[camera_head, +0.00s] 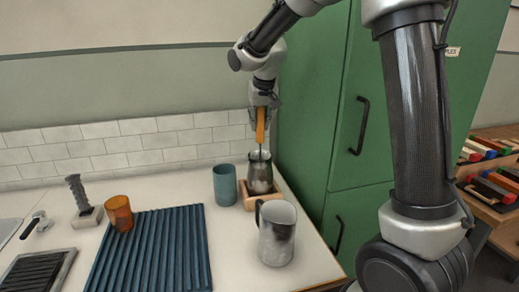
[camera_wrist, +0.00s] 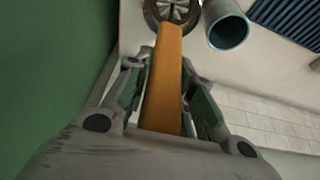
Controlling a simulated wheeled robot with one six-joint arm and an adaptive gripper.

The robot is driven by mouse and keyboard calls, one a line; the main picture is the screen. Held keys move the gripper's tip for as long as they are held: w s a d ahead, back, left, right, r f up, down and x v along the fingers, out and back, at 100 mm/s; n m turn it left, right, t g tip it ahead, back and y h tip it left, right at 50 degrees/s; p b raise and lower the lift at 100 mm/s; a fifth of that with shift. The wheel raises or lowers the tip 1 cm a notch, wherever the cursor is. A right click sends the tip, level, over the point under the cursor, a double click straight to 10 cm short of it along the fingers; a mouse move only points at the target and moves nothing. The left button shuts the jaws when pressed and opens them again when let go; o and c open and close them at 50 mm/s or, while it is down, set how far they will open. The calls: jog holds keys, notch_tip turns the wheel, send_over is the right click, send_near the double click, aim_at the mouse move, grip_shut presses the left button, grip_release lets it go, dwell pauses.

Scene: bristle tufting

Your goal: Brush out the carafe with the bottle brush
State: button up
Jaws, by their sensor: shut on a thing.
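The bottle brush has an orange handle (camera_head: 260,125), and my gripper (camera_head: 262,103) is shut on it, holding it upright. The handle also shows in the wrist view (camera_wrist: 165,75), between the two fingers (camera_wrist: 165,82). Below it stands a smoky grey vessel (camera_head: 260,178), which looks like the carafe, in a low wooden cradle (camera_head: 272,202). The brush's pale lower part reaches the vessel's mouth. In the wrist view, pale radial bristles show within its round dark rim (camera_wrist: 156,22). How deep the brush sits is hidden.
A teal cup (camera_head: 224,186) stands close left of the cradle. A grey, dark-smudged jug (camera_head: 277,238) with a handle stands in front. A ribbed blue mat (camera_head: 150,258) and an orange cup (camera_head: 118,211) lie left. A green cabinet (camera_head: 325,110) rises close on the right.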

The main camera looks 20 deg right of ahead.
jog(key=shift+w, duration=0.5)
dwell(0.7)
jog(key=shift+r, duration=2.45)
jog(key=shift+f, duration=2.45)
jog(key=shift+s, duration=0.1)
jog(key=shift+s, duration=0.4)
jog(key=shift+s+a, duration=0.25)
jog(key=shift+a, duration=0.2)
